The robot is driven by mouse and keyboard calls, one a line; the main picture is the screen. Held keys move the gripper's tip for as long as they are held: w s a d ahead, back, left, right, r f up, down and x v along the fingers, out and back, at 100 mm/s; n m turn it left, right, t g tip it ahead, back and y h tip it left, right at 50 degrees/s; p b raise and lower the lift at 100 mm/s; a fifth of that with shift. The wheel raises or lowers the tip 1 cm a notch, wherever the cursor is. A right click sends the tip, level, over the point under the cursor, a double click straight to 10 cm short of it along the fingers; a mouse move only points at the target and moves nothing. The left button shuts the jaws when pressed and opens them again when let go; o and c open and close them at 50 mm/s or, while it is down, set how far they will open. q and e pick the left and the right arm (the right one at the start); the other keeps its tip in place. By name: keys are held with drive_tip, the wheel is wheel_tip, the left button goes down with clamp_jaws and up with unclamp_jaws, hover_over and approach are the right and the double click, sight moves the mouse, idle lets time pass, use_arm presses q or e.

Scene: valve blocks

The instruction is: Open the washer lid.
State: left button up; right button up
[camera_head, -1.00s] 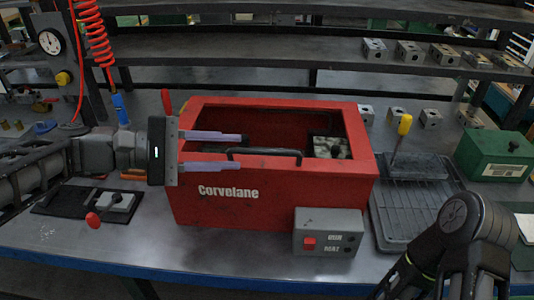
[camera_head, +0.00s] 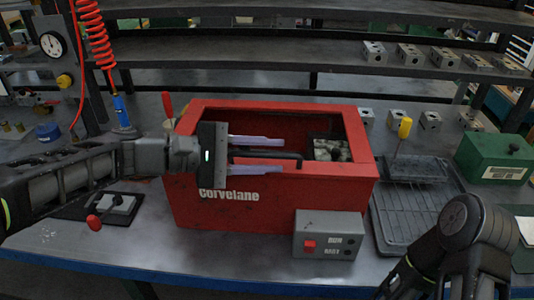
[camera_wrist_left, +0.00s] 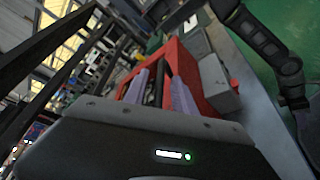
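The red washer (camera_head: 275,210), marked Corvelane, stands on the bench in the head view. Its red-framed lid (camera_head: 355,135) appears down, with a dark window through which a metal block (camera_head: 328,150) shows. A black bar handle (camera_head: 285,160) runs along the lid's front edge. My left gripper (camera_head: 282,155) is open, its two pale fingers above and below the handle's left part in the head view. In the left wrist view the dark bar (camera_wrist_left: 158,88) lies between the spread fingers; contact cannot be told. My right arm shows at the lower right, but its gripper is out of view.
A grey control box (camera_head: 328,234) with a red button is at the washer's front right. A dark tray (camera_head: 410,215) and a green box (camera_head: 494,157) stand to the right. A red-knobbed lever unit (camera_head: 117,204) lies at the left. Metal blocks line the shelf behind.

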use_arm(q)
clamp_jaws()
idle(0.3)
idle(1.1)
